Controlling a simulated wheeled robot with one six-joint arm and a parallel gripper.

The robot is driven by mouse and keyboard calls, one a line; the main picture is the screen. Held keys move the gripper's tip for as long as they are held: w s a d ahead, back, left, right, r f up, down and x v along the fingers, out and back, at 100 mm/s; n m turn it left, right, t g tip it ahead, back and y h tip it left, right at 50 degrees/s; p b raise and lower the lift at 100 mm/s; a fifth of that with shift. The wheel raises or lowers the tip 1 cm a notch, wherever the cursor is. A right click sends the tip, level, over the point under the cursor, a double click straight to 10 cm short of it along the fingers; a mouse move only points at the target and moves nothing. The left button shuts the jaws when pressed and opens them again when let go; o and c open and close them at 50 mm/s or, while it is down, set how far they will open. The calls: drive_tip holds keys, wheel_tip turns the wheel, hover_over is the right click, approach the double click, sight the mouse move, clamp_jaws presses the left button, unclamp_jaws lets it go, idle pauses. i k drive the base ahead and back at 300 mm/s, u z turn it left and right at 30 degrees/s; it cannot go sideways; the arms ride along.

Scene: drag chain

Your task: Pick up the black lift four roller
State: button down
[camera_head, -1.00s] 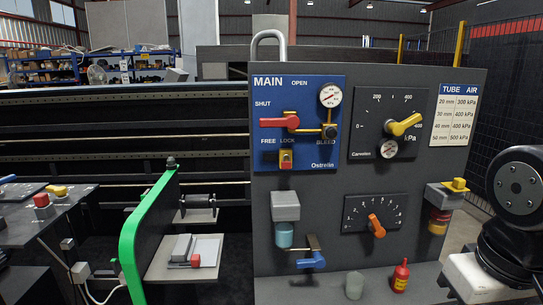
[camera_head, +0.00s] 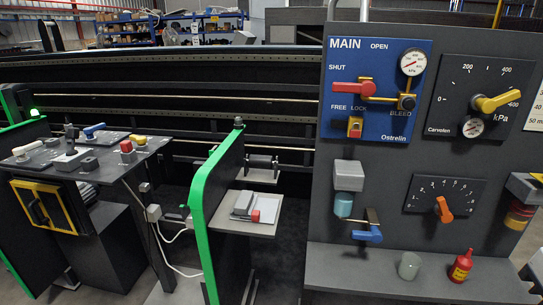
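A dark cylindrical roller (camera_head: 261,163) sits on a small grey shelf (camera_head: 258,179) behind the green-edged panel, in the middle of the head view. It looks like the black roller, though it is small and I cannot read any label on it. It lies sideways, with its ends to left and right. My gripper is not in view, so I cannot see whether it is open or shut.
A green-edged panel (camera_head: 218,195) stands left of the roller. Below it, a lower shelf (camera_head: 263,223) holds a grey block and a red block (camera_head: 256,216). A tall grey control board (camera_head: 440,230) stands right. A control desk (camera_head: 40,158) is left.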

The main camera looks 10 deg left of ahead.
sight(255, 161)
drive_tip(key=z, duration=0.05)
drive_tip(key=k, duration=0.55)
drive_tip(key=u, duration=0.75)
drive_tip(key=i, duration=1.65)
drive_tip(key=z, duration=0.55)
